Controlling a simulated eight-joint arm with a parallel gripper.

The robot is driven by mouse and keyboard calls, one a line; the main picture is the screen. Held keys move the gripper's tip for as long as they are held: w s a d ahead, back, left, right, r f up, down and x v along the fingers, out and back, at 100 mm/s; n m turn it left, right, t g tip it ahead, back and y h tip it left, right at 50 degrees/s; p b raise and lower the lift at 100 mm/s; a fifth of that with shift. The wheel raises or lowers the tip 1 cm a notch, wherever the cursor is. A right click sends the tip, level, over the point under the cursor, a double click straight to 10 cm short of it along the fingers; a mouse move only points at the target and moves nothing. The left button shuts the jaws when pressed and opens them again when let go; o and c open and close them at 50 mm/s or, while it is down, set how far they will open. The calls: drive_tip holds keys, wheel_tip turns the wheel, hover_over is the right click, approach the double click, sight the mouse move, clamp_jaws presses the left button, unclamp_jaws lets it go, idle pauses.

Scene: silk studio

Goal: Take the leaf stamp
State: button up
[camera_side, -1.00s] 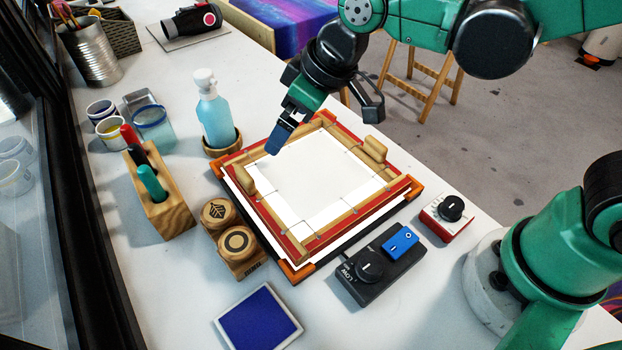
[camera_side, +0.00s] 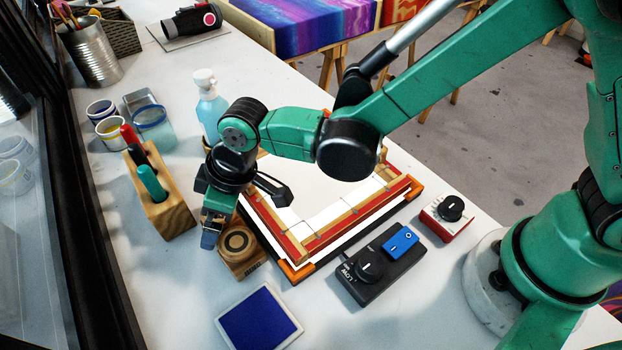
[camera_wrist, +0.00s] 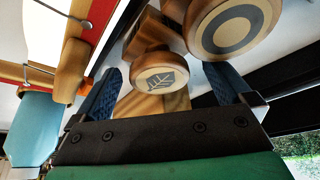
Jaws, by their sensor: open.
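The leaf stamp (camera_wrist: 160,79), a round wooden stamp with a dark leaf mark on its top, shows in the wrist view between the two blue fingers of my gripper (camera_wrist: 162,70). The fingers are open, one on each side, with visible gaps to the stamp's top. In the side view my gripper (camera_side: 209,238) is low over the stamp stand and hides the leaf stamp. The ring stamp (camera_side: 238,241) stands just right of my gripper; it also shows in the wrist view (camera_wrist: 234,26), beside the leaf stamp.
The framed screen (camera_side: 330,234) lies right of the stamps. A wooden marker block (camera_side: 171,216) stands to the left, and a blue ink pad (camera_side: 258,318) lies in front. A spray bottle (camera_side: 209,105) is behind my arm. Bare table lies left of the ink pad.

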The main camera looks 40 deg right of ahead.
drive_tip(key=shift+f, duration=0.2)
drive_tip(key=c, duration=1.1)
drive_tip(key=shift+r, duration=0.1)
wheel_tip(320, 180, up, 20)
drive_tip(key=shift+f, duration=0.1)
